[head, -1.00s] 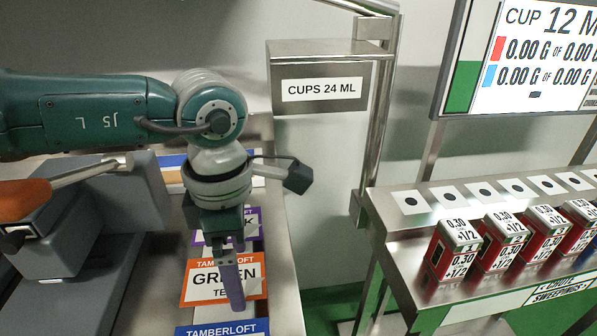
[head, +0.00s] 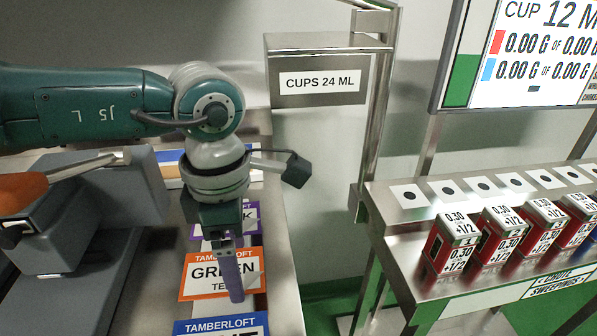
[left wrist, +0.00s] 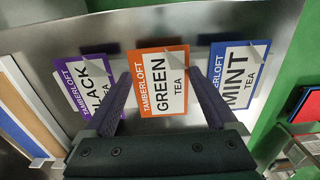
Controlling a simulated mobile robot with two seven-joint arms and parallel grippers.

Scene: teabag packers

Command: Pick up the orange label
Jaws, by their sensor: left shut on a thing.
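The orange label (head: 194,278), printed "Tamberloft Green Tea", lies face up on the steel table between a purple label (head: 252,222) and a blue label (head: 215,327). My left gripper (head: 234,282) points down over it, and one finger hides part of it in the head view. In the left wrist view the orange label (left wrist: 163,65) lies between the two fingers, which are shut on its sides. Whether it is clear of the table I cannot tell. My right gripper is not in view.
A grey machine with an orange-handled lever (head: 30,192) stands at the left. A "Cups 24 ml" sign box (head: 320,80) is behind. At the right a steel shelf (head: 400,262) holds several red boxes (head: 450,245) below a screen (head: 540,50). A gap separates table and shelf.

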